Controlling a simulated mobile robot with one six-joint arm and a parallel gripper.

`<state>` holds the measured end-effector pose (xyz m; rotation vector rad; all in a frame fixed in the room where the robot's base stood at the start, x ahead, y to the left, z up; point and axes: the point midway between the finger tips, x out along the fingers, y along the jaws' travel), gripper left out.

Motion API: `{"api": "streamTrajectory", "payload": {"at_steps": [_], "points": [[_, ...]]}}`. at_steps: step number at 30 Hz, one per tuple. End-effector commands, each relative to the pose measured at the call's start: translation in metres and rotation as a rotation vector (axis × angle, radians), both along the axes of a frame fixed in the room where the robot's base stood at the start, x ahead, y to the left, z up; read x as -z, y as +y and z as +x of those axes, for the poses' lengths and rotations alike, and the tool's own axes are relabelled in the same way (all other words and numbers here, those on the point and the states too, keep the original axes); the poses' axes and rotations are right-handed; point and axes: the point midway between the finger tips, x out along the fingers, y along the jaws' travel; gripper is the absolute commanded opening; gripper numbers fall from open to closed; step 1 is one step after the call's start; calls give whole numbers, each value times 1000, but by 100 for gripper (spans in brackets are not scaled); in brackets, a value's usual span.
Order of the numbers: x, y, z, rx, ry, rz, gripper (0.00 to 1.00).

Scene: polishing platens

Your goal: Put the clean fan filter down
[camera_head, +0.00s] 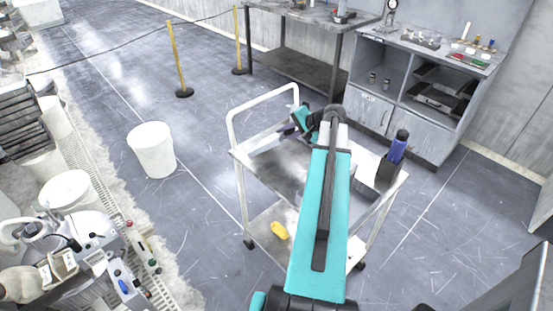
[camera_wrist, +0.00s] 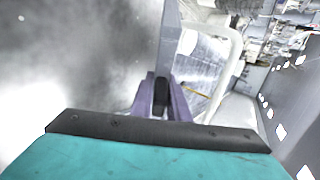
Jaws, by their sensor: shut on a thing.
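My gripper (camera_head: 287,132) reaches over the handle end of the grey-topped cart (camera_head: 262,167). In the wrist view its purple fingers (camera_wrist: 160,100) are closed together on a thin grey panel seen nearly edge-on, which I take for the fan filter (camera_wrist: 169,45). In the head view a pale flat piece, likely the same filter (camera_head: 265,144), extends left from the fingertips over the cart top. I cannot tell whether it touches the cart top. Its face and cleanliness are not clear. My arm hides the middle of the cart.
A blue bottle (camera_head: 398,147) stands in a dark holder at the cart's right. The white push handle (camera_head: 231,128) rises close by the gripper. A white bin (camera_head: 152,150) stands left on open floor; a cabinet (camera_head: 372,98) stands behind.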

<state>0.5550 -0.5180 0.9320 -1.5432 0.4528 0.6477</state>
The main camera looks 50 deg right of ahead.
Motion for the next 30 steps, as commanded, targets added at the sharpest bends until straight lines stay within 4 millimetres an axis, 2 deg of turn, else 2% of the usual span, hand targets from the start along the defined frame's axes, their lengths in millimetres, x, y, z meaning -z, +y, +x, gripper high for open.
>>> {"api": "streamTrajectory", "payload": {"at_steps": [3, 4, 6, 17, 30], "points": [[0, 0, 0, 0, -1, 0, 0], [0, 0, 0, 0, 0, 0, 20], [0, 0, 0, 0, 0, 0, 28], [-2, 0, -2, 1, 0, -1, 28], [-24, -4, -27, 2, 0, -1, 28]]}}
